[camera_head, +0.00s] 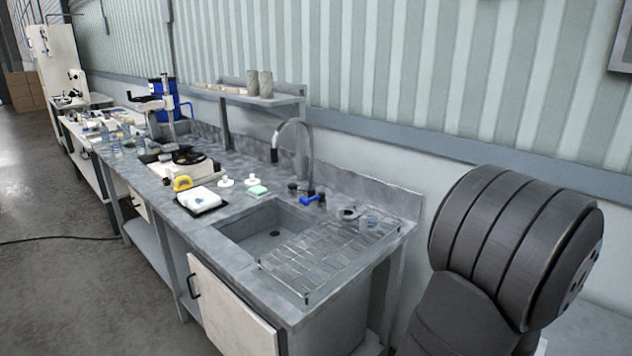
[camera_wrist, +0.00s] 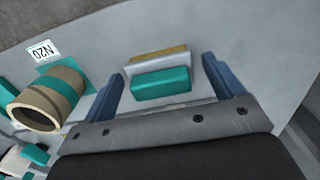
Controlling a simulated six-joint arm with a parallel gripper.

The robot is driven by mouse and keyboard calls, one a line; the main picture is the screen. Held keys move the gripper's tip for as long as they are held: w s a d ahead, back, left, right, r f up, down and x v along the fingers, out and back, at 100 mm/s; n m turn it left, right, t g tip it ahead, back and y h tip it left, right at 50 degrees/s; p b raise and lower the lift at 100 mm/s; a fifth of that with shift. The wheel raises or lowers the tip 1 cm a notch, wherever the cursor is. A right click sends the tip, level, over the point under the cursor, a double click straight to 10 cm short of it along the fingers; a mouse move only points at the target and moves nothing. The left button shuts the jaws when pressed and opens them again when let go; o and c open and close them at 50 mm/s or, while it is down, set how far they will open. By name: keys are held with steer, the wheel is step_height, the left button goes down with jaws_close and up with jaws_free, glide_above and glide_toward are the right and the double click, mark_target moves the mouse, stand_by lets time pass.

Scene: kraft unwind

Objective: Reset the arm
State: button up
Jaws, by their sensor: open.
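My gripper (camera_wrist: 162,88) shows in the wrist view with its two blue fingers spread wide apart. It is open. A teal block (camera_wrist: 161,83) with a white and a tan layer behind it shows between the fingers, with a gap to each finger; I cannot tell how far off it is. The head view does not show my gripper; a dark, ribbed part of my own arm fills its lower right.
The head view shows a grey bench (camera_head: 240,200) with a sink (camera_head: 262,228), a faucet (camera_head: 309,150) and a wire rack (camera_head: 325,255).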

step_height(320, 180, up, 12)
steer(key=f, duration=0.1)
step_height(320, 180, down, 11)
steer(key=shift+f, duration=0.2)
step_height(320, 180, up, 4)
steer(key=shift+r, duration=0.2)
steer(key=s+r, duration=0.7)
steer(key=s, duration=0.5)
steer(key=w+d+r, duration=0.1)
steer(key=w+r, duration=0.3)
steer(key=w, duration=0.3)
steer(key=w+d+r+n, duration=0.1)
steer(key=w+r, duration=0.3)
steer(key=w, duration=0.3)
steer(key=w+d+r, duration=0.2)
steer(key=w+r, duration=0.2)
steer(key=w, duration=0.4)
steer(key=w+a+n, duration=0.1)
steer(key=w+a, duration=0.2)
steer(key=w, duration=0.5)
steer(key=shift+w+f+n, duration=0.25)
steer(key=shift+w+n, duration=0.15)
steer(key=shift+c, duration=0.2)
